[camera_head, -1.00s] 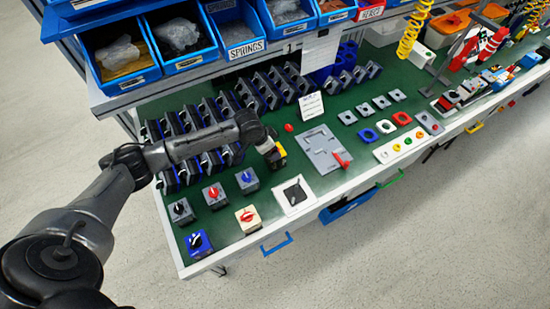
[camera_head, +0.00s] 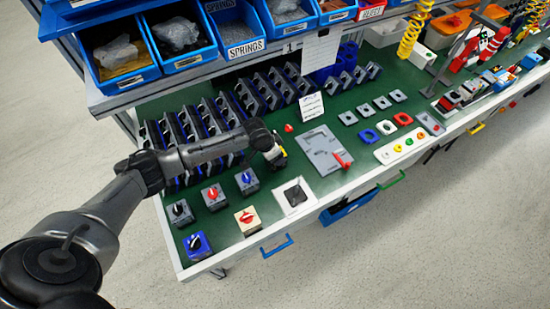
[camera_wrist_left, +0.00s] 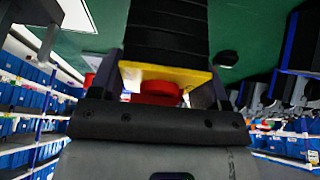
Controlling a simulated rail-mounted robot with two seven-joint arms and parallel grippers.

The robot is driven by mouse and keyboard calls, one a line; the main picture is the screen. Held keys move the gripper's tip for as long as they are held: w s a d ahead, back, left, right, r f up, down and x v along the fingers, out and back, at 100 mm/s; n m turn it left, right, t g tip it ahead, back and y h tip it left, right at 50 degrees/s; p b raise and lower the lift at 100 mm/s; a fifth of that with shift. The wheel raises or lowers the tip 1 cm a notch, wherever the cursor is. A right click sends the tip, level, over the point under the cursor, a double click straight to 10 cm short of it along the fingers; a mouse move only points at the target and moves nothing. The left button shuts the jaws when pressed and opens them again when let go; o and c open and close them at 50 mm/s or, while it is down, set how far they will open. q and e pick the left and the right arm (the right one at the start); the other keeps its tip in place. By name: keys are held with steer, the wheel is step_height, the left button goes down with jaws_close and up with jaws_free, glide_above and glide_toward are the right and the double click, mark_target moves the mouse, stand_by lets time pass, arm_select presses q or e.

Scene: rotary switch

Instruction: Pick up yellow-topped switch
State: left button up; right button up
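The yellow-topped switch has a black ribbed body and a red knob. In the left wrist view its yellow plate (camera_wrist_left: 165,76) sits between the two fingers of my left gripper (camera_wrist_left: 160,85), which appears shut on it. In the head view the left gripper (camera_head: 275,155) is over the green bench top, and a small bit of yellow shows at its tip; most of the switch is hidden there by the gripper. My right gripper is in neither view.
Below the gripper stand several rotary switches, including a blue-knobbed one (camera_head: 247,181), a cream-topped one with a red knob (camera_head: 248,219) and a blue one (camera_head: 197,245). Rows of dark holders (camera_head: 180,135) lie behind. A grey plate with a red handle (camera_head: 325,150) is to the right.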

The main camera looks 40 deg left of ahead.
arm_select(q)
steer(key=c, duration=0.6)
steer(key=shift+o, duration=0.2)
